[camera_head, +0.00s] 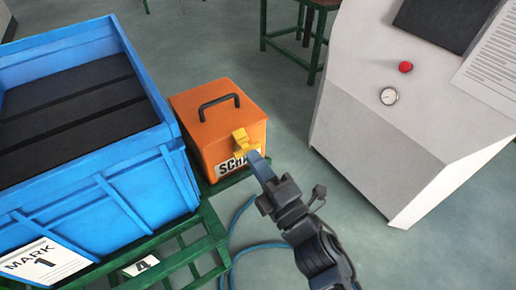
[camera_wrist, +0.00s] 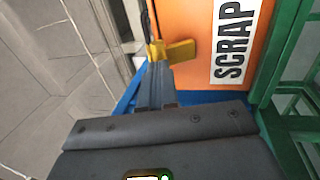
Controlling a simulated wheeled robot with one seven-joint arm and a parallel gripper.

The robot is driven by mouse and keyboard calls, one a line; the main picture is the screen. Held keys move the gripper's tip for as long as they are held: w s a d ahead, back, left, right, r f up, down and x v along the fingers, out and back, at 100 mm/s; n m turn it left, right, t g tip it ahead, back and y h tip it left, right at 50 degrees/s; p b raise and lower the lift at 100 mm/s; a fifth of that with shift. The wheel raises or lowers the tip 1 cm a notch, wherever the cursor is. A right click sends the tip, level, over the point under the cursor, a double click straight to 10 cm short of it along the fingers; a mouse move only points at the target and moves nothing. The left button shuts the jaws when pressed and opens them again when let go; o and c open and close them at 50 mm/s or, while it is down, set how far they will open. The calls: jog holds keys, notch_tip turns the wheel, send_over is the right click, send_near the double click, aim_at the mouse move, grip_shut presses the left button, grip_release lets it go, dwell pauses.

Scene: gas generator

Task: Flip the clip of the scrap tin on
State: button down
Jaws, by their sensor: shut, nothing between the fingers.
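The scrap tin (camera_head: 222,125) is an orange box with a black handle on its lid, standing on a green frame. Its lid looks closed. The yellow clip (camera_head: 241,141) is on the front face, above the white SCRAP label, and it also shows in the wrist view (camera_wrist: 176,50). My gripper (camera_head: 254,156) is shut, with its fingertips right at the clip. In the wrist view my gripper (camera_wrist: 157,68) has its tips at the clip's lower edge; I cannot tell whether they touch. The fingers hide part of the label in the head view.
A large blue crate (camera_head: 95,195) with dark slats stands close on the left of the tin. A grey console (camera_head: 400,120) with a red button and a gauge stands to the right. Open floor lies between the tin and the console, with a blue hose (camera_head: 240,215) on it.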

jog(key=shift+a+r+p, duration=0.1)
jog(key=shift+r+p, duration=0.4)
jog(key=shift+p, duration=0.3)
jog(key=shift+w+g+h+p, duration=0.15)
jog(key=shift+g+h+p, duration=0.15)
jog(key=shift+p, duration=0.05)
jog(key=shift+w+r+p, duration=0.2)
jog(key=shift+r+p, duration=0.3)
jog(key=shift+p, duration=0.7)
jog(key=shift+a+f, duration=0.1)
